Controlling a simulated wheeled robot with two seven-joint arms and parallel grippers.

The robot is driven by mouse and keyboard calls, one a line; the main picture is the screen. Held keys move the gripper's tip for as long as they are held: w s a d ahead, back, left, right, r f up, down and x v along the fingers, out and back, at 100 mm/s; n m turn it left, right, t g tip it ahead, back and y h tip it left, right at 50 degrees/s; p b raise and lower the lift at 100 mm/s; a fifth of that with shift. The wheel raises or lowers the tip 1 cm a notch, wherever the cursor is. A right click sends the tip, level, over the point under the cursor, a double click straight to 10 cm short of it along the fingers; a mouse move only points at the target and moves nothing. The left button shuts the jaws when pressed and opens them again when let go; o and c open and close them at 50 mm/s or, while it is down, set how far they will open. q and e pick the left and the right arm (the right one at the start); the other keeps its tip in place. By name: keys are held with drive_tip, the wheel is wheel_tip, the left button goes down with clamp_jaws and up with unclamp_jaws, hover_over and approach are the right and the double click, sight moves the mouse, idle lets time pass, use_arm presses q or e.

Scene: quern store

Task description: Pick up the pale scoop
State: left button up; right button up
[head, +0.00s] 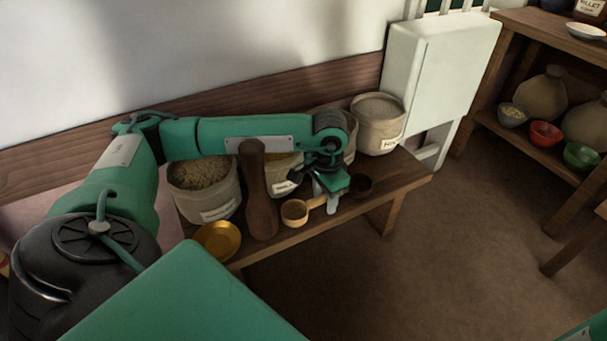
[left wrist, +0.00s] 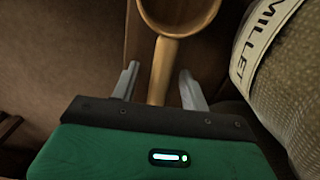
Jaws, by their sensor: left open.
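The pale scoop (head: 295,212), of light wood with a round bowl, lies on the low wooden bench, its handle pointing right in the head view. My left gripper (head: 328,202) is over the handle, jaws open. In the left wrist view the scoop's bowl (left wrist: 153,18) is at the top, cut off by the frame edge. Its handle runs down between the two grey fingers of my left gripper (left wrist: 159,75), with a gap on each side. The handle's far end is hidden behind the gripper body. My right gripper is not in view.
On the bench (head: 405,180) stand grain sacks, including a left one (head: 205,195) and a back right one (head: 378,132). A dark brown wooden tool (head: 258,200), a golden dish (head: 217,240) and a dark scoop (head: 361,186) are close by. The millet sack (left wrist: 290,70) is near the gripper.

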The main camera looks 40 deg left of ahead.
use_arm(q)
clamp_jaws()
